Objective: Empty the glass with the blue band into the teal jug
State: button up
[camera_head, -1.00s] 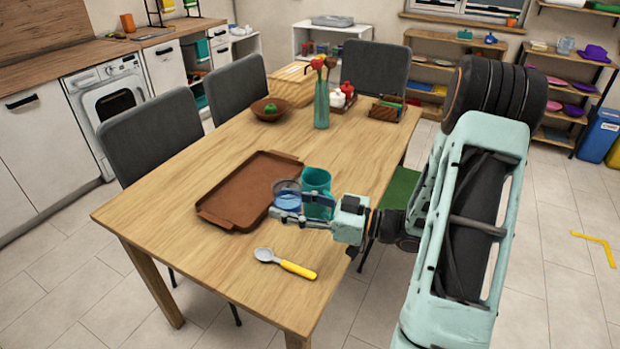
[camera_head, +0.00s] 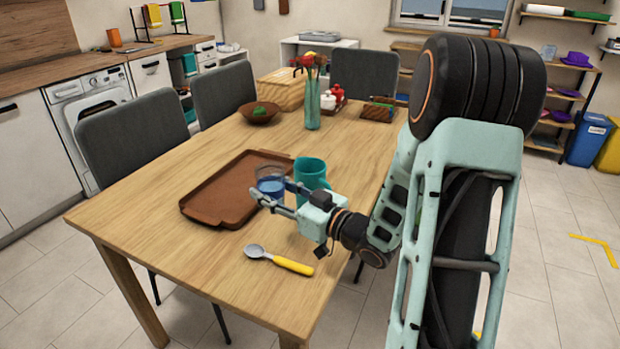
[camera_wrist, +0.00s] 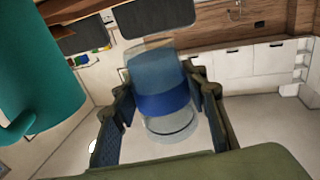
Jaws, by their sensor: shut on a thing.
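The clear glass with the blue band (camera_head: 270,184) is between the fingers of my gripper (camera_head: 273,196), left of the jug. In the wrist view, the gripper (camera_wrist: 160,105) is shut on the glass (camera_wrist: 162,100), one finger on each side. The glass looks close to upright, with a bluish upper part, a dark blue band and a clear base. I cannot tell how far it is above the table. The teal jug (camera_head: 311,172) stands upright on the table just right of the glass. It also shows large at the left of the wrist view (camera_wrist: 40,75); its inside is hidden.
A brown tray (camera_head: 215,210) lies left of the glass. A spoon with a yellow handle (camera_head: 292,265) lies in front on the wooden table (camera_head: 180,262). A green vase (camera_head: 312,105), a bowl (camera_head: 259,114) and a caddy (camera_head: 378,110) stand farther back.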

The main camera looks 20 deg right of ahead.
jog(key=shift+w+d+f+m+t+h+b, duration=0.1)
jog(key=shift+d+f+m+t+h+b, duration=0.1)
jog(key=shift+f+m+h+b, duration=0.3)
jog(key=shift+w+d+f+m+t+h+b, duration=0.1)
jog(key=shift+w+f+t+h+b, duration=0.15)
jog(key=shift+b, duration=0.5)
jog(key=shift+d+f+m+t+h+b, duration=0.15)
jog(key=shift+f+m+h+b, duration=0.25)
jog(key=shift+b, duration=0.2)
jog(key=p, duration=0.1)
jog(key=r+m+p, duration=0.1)
jog(key=p, duration=0.1)
jog(key=shift+w+d, duration=0.15)
jog(key=shift+d, duration=0.2)
notch_tip(320, 180, up, 6)
jog(key=w+d+m+g+p, duration=0.1)
jog(key=m+p, duration=0.5)
jog(key=p, duration=0.8)
jog(key=shift+w+d+r+m+p, duration=0.2)
jog(key=shift+w+d+m+p, duration=0.15)
jog(key=shift+d, duration=0.55)
jog(key=shift+d+f+m+p, duration=0.1)
jog(key=shift+m+p, duration=0.15)
jog(key=shift+p, duration=0.15)
jog(key=shift+f+m+g+y+p, duration=0.2)
jog(key=shift+f+m+p, duration=0.15)
jog(key=shift+m+p, duration=0.5)
jog(key=shift+f+m+g+y+p, duration=0.2)
jog(key=shift+f+m+p, duration=0.1)
jog(key=shift+m+p, duration=0.55)
